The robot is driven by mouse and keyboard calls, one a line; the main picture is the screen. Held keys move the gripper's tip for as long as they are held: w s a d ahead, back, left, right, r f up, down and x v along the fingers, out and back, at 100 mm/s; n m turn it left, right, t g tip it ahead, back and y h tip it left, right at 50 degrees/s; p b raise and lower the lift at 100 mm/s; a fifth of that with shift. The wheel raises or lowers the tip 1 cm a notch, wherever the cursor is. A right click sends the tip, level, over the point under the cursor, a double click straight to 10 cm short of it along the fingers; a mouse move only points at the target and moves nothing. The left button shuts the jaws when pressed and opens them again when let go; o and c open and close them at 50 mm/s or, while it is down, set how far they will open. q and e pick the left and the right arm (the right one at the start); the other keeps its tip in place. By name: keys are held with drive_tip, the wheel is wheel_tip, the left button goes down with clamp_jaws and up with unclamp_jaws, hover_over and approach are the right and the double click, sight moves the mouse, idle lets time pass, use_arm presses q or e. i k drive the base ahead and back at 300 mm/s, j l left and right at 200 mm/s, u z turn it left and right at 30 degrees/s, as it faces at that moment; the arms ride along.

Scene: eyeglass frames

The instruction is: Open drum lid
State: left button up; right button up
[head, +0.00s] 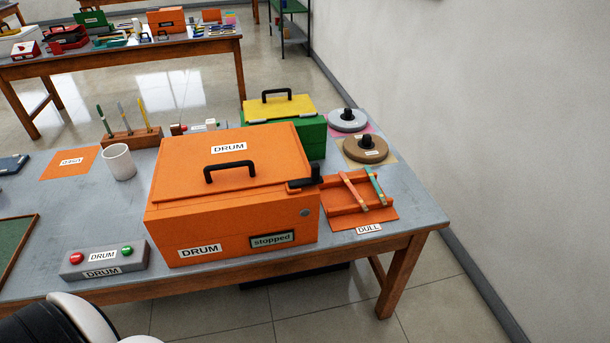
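The orange drum box (180,232) stands on the grey table, with labels reading DRUM and "stopped" on its front. Its orange lid (270,160) lies closed on top, with a DRUM label and a black arched handle (230,171). A black latch-like part (304,183) sits at the right end of the lid. Neither of my grippers shows; only a black and white part of my own body is at the bottom left.
A grey DRUM button box (104,258) with red and green buttons stands front left. An orange DULL rack (345,222) with sticks is close on the right. A green box with a yellow lid (285,109) stands behind. A white cup (119,163) is at left.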

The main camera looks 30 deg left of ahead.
sight(201, 164)
drive_tip(key=j+u, duration=0.15)
drive_tip(key=u, duration=1.3)
drive_tip(key=z, duration=0.15)
